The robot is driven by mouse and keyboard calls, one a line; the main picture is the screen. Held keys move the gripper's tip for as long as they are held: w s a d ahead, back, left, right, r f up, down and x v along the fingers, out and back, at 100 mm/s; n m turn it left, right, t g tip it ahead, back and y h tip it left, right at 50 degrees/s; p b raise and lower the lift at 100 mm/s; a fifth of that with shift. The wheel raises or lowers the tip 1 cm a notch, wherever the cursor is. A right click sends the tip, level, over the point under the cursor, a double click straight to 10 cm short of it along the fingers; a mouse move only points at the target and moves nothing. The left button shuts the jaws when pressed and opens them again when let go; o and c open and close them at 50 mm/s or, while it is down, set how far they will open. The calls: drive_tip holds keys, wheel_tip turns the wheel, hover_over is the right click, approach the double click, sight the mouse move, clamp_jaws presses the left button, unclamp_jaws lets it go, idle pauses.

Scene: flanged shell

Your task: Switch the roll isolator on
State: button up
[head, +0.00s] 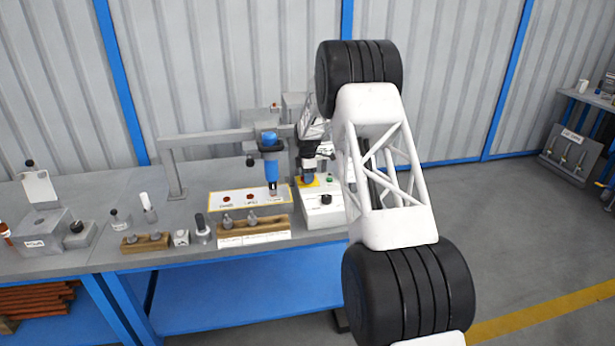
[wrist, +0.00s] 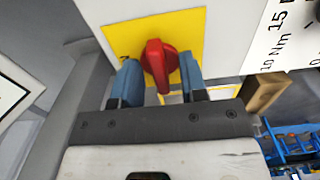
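The roll isolator shows in the wrist view as a red rotary handle (wrist: 158,65) on a yellow plate (wrist: 190,25), fixed to a pale box face. The handle points roughly up and down in that view, slightly tilted. My gripper (wrist: 160,75) has its two blue-padded fingers on either side of the handle. Both fingers lie close to it; whether they press on it cannot be told. In the head view my gripper (head: 307,178) is down at the white box (head: 318,212) on the bench, hiding the handle there. Any on or off marks are not readable.
A panel marked "10 Nm" and "15" (wrist: 282,35) lies right of the handle. A blue tool (head: 270,155) hangs left of my gripper above a yellow-edged tray (head: 235,202). Wooden blocks with sockets (head: 250,232) stand in front. Floor at the right is clear.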

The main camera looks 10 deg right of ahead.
clamp_jaws()
drive_tip(key=shift+m, duration=0.5)
drive_tip(key=m, duration=0.3)
drive_tip(key=shift+m, duration=0.4)
drive_tip(key=m, duration=1.3)
